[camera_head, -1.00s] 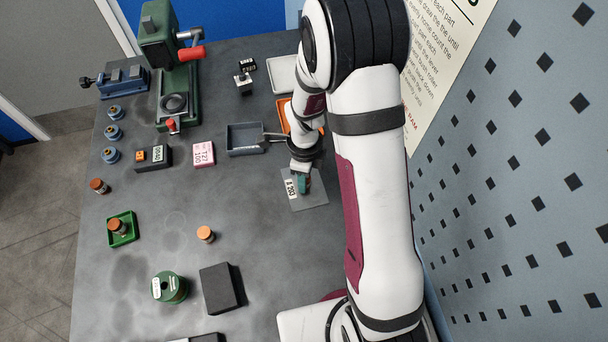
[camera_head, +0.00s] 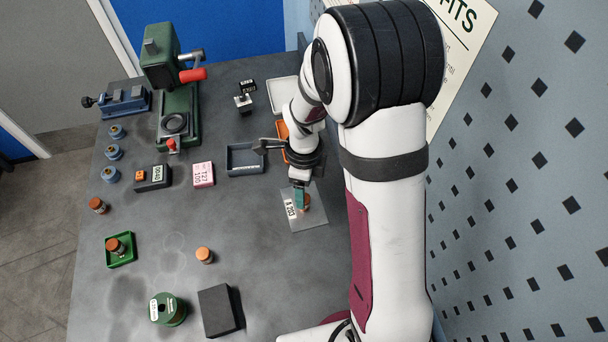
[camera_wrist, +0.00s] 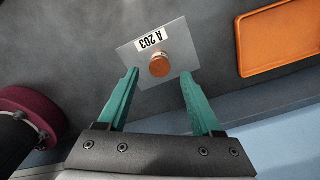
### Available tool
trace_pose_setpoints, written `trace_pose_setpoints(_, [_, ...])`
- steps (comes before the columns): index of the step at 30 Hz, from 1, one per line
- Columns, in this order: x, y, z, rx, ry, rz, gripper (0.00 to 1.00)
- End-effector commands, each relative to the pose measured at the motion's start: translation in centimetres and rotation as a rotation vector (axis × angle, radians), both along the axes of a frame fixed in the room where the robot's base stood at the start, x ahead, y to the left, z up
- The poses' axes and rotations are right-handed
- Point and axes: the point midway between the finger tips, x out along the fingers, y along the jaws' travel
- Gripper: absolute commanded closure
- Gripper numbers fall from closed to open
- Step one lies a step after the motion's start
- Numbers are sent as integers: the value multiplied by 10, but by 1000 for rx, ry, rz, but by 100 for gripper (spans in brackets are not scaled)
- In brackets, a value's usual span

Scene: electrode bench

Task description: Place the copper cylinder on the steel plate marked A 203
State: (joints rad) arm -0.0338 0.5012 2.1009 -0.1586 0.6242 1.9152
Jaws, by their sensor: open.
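The steel plate (camera_head: 312,222) lies on the bench below my gripper (camera_head: 300,198). Its white label reads A 203, and the plate also shows in the wrist view (camera_wrist: 178,42). A copper cylinder (camera_wrist: 160,66) stands on the plate, near its middle, below the label. In the head view the cylinder is partly hidden by the teal fingers. My gripper is open in the wrist view, its two fingertips apart on either side of the cylinder with a gap on each side. Nothing is held.
An orange tray (camera_wrist: 280,40) lies right of the plate in the wrist view. A grey tray (camera_head: 244,171) is up-left of the plate in the head view. Other copper pieces stand left, one in a green tray (camera_head: 121,262). A black block (camera_head: 219,309) lies near the front.

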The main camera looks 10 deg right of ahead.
Motion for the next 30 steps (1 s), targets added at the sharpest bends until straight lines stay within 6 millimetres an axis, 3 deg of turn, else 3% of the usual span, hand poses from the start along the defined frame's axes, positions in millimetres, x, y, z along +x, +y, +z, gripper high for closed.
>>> trace_pose_setpoints(3, [1,0,34,0,-7,0,34])
trace_pose_setpoints(6, [1,0,56,1,-5,0,34])
trace_pose_setpoints(11, [-3,0,76,2,-2,21,34])
trace_pose_setpoints(14, [-33,1,106,19,-6,244,34])
trace_pose_setpoints(18, [-117,8,148,74,-24,834,34])
trace_pose_setpoints(22, [-181,17,160,120,-69,1294,34])
trace_pose_setpoints(25, [-206,21,160,137,-97,1491,34])
trace_pose_setpoints(30, [-213,23,159,144,-106,1558,34])
